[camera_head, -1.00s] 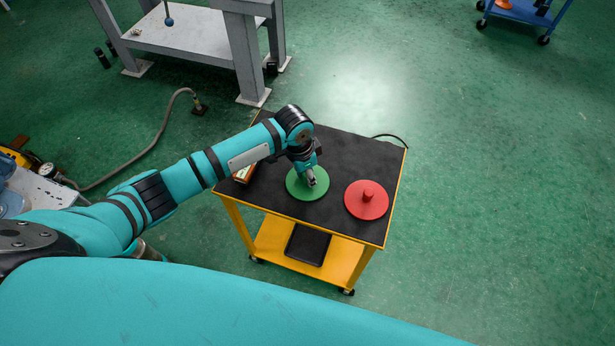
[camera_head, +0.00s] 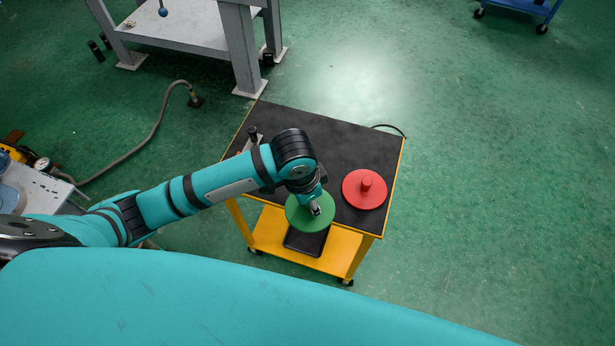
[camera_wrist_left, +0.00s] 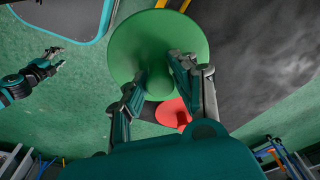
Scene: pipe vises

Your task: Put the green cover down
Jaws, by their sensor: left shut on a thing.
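The green cover (camera_head: 302,219) is a round disc with a knob. My left gripper (camera_head: 316,209) is shut on its knob and holds it off the cart top, over the cart's near edge. A red cover (camera_head: 364,190), also a disc with a knob, lies on the black cart top to the right. Part of it shows below the green one in the left wrist view (camera_wrist_left: 173,113). My right gripper (camera_wrist_left: 58,58) is at the left there, empty, fingers apart.
The yellow cart has a black top (camera_head: 330,150), with clear room behind the two covers. A tool (camera_head: 253,138) is partly hidden by my left arm. A black tray (camera_head: 305,242) sits on the lower shelf. A grey table (camera_head: 185,40) stands at the back left.

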